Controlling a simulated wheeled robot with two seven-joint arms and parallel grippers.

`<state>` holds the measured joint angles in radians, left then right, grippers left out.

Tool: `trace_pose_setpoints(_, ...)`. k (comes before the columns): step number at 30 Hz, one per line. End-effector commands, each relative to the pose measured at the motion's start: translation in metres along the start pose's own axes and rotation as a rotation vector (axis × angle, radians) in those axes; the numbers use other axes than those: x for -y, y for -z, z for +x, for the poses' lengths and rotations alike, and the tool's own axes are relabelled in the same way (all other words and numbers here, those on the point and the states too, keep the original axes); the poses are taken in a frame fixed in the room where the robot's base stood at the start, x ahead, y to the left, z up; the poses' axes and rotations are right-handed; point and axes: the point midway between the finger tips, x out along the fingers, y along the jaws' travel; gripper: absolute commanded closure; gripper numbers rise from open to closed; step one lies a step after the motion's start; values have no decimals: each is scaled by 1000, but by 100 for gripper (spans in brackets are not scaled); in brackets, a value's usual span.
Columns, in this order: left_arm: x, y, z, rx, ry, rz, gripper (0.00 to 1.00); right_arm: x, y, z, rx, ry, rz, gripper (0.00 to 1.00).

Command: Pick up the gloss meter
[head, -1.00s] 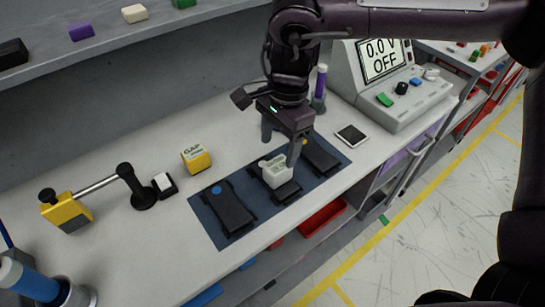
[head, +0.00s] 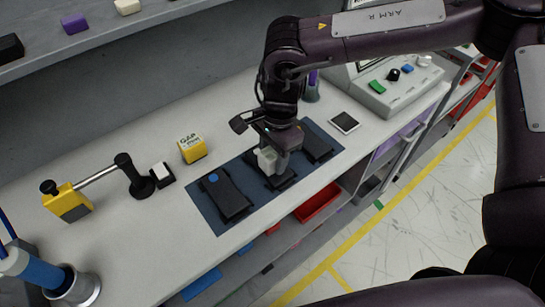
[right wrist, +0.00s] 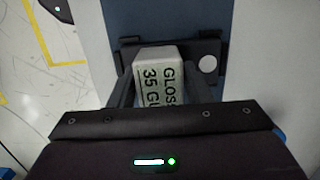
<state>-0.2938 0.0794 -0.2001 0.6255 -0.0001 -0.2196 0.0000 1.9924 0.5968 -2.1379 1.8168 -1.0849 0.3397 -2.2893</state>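The gloss meter (head: 267,160), a small pale block, sits at the middle black holder (head: 285,180) on the blue mat (head: 205,213). In the right wrist view the gloss meter (right wrist: 160,85) shows dark lettering that reads "GLOSS" and "35 G". My right gripper (right wrist: 162,92) has one dark finger on each side of it. In the head view my right gripper (head: 274,150) points down over it and partly covers it. I cannot tell whether the fingers press on it or stand just clear. My left gripper is not in view.
Black holders stand on both sides, left (head: 226,195) and right (head: 318,145). A yellow gap gauge box (head: 192,149), a yellow tool with a metal rod (head: 68,203) and a blue cylinder (head: 40,272) are to the left. A grey meter console (head: 395,90) stands at the back right.

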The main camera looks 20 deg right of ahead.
Motion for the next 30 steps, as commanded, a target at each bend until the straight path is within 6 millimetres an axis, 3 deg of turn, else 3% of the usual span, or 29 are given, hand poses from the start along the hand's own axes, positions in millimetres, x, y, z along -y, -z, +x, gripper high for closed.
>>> trace_pose_setpoints(1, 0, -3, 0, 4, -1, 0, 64, 0, 0, 0, 0, 0, 0, 62)
trace_pose_setpoints(8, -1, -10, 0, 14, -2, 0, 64, 0, 0, -1, 0, 1, 0, 93)
trace_pose_setpoints(19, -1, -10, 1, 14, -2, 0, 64, 1, -1, -9, 0, 1, 0, 93)
trace_pose_setpoints(26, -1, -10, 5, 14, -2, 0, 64, 2, -6, -47, 1, 6, -2, 93)
trace_pose_setpoints(30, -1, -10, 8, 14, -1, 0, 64, 2, -11, -87, 1, 8, -1, 93)
